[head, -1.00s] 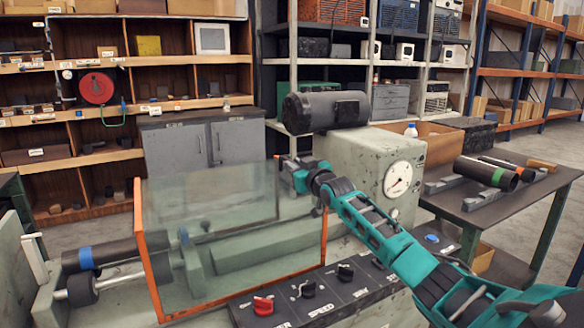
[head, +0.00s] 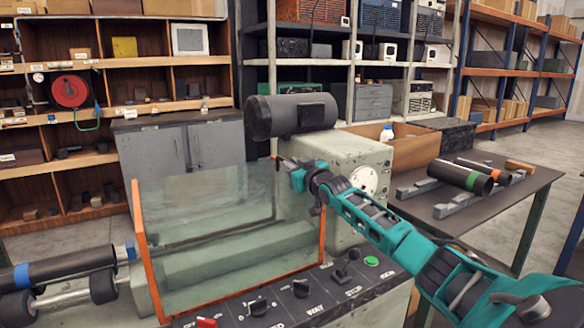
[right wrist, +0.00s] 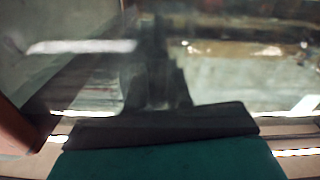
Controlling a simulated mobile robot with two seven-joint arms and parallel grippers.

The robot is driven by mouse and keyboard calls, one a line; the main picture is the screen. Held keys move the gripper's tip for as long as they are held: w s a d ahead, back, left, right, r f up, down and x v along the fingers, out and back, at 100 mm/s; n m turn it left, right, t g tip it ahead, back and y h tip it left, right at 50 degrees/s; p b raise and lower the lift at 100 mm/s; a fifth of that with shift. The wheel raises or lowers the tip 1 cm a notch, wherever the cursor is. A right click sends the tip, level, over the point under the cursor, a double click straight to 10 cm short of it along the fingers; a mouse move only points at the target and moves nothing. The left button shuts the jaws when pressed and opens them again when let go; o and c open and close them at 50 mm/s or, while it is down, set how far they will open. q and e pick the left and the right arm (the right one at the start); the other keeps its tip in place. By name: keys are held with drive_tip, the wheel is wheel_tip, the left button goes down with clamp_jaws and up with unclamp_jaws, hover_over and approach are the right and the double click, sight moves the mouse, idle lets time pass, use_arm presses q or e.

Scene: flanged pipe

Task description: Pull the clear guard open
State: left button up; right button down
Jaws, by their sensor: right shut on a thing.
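The clear guard (head: 205,235) is a transparent pane with orange edges, standing upright over the green-grey machine in the head view. My right gripper (head: 289,171) is at the guard's upper right corner and shut on its edge; the exact grip is small and partly hidden. In the right wrist view, dark gripper parts (right wrist: 165,126) lie in front of a blurred, see-through surface. A dark pipe with a blue band (head: 75,262) lies at the left, outside the guard's left orange edge. My left gripper is not in view.
A grey motor (head: 290,115) and a gauge housing (head: 345,165) stand close to the guard's right side. A control panel (head: 322,297) with knobs and a green button runs along the front. A side table (head: 480,200) at the right holds dark pipes.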

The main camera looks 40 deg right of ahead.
drive_tip(key=shift+d+r, duration=0.15)
drive_tip(key=shift+d, duration=0.1)
drive_tip(key=c, duration=1.1)
unclamp_jaws()
drive_tip(key=shift+s+a, duration=0.1)
drive_tip(key=shift+s+a+f, duration=0.15)
drive_tip(key=shift+s+f, duration=0.1)
drive_tip(key=shift+s, duration=0.3)
drive_tip(key=v, duration=1.1)
drive_tip(key=shift+s+r, duration=0.1)
drive_tip(key=shift+s, duration=0.25)
